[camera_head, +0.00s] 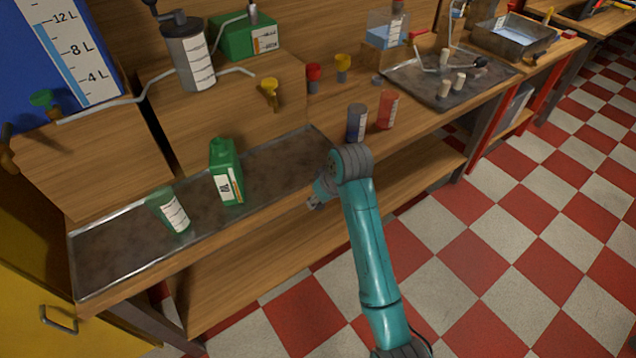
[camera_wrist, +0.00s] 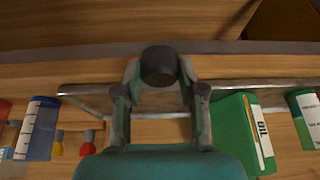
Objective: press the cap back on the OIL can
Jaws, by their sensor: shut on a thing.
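The green OIL can (camera_head: 226,175) stands upright on the metal tray on the bench. Its white label reads OIL in the wrist view, where the can (camera_wrist: 240,130) is at the lower right. My gripper (camera_wrist: 158,78) is shut on a dark round cap (camera_wrist: 158,62), held between the fingertips. The cap is apart from the can, off to its side. In the head view my gripper (camera_head: 316,198) is to the right of the can, by the bench's front edge, and is mostly hidden by my arm. The cap cannot be made out there.
A green measuring cup (camera_head: 170,212) stands left of the can on the metal tray (camera_head: 110,254). A dark blue cup (camera_head: 356,123) and a red cup (camera_head: 387,110) stand right of the tray.

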